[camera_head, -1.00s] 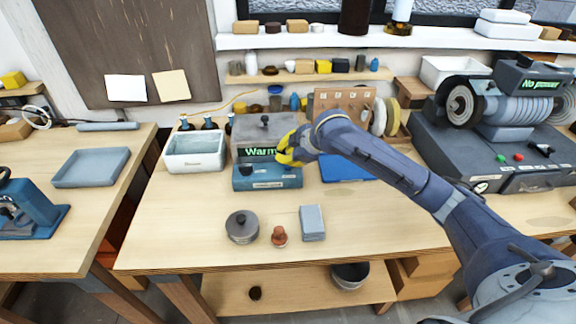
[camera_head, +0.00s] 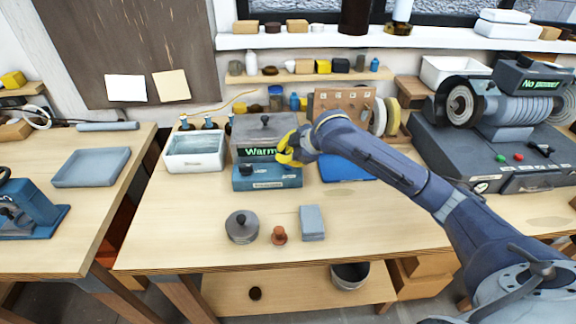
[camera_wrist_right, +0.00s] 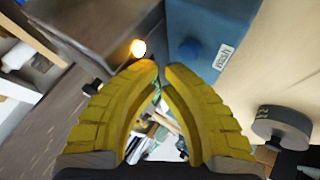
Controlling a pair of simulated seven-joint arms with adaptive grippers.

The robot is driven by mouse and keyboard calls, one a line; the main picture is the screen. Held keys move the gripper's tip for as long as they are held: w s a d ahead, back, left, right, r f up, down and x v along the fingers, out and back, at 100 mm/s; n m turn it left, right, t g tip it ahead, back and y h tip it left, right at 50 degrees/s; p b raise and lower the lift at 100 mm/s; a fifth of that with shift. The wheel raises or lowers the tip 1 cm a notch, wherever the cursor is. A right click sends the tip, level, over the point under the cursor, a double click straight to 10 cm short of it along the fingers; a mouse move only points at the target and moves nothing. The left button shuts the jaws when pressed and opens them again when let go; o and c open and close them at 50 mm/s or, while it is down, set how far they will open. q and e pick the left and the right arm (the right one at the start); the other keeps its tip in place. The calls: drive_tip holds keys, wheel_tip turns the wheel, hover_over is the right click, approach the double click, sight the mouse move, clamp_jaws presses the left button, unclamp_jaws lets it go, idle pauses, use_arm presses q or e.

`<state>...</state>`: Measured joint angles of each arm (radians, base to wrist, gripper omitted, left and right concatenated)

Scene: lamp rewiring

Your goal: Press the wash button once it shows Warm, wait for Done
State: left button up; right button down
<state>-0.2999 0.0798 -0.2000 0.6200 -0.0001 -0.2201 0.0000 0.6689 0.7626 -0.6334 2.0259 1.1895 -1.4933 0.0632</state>
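The washer (camera_head: 265,140) is a grey lidded box on a blue base (camera_head: 268,178) at the back middle of the bench. Its display (camera_head: 258,152) reads green "Warm", with the right end partly covered by my gripper. My right gripper (camera_head: 284,157) has yellow fingers and is at the washer's front right. In the right wrist view its fingertips (camera_wrist_right: 162,68) are nearly together with nothing between them. The blue base there carries a round blue button (camera_wrist_right: 190,50) beside a white label, just past the fingertips and apart from them in the picture. My left gripper is not in view.
A lit orange lamp (camera_wrist_right: 138,48) shows near the fingertips. A white tray (camera_head: 195,152) stands left of the washer. A grey round pot (camera_head: 242,227), a copper-coloured knob (camera_head: 279,236) and a grey block (camera_head: 312,222) lie in front. A machine (camera_head: 510,130) reading "No power" stands right.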

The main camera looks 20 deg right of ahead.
drive_tip(key=shift+f, duration=0.9)
idle(0.8)
drive_tip(key=shift+r, duration=0.1)
idle(0.4)
drive_tip(key=shift+r, duration=0.8)
drive_tip(key=shift+r, duration=2.55)
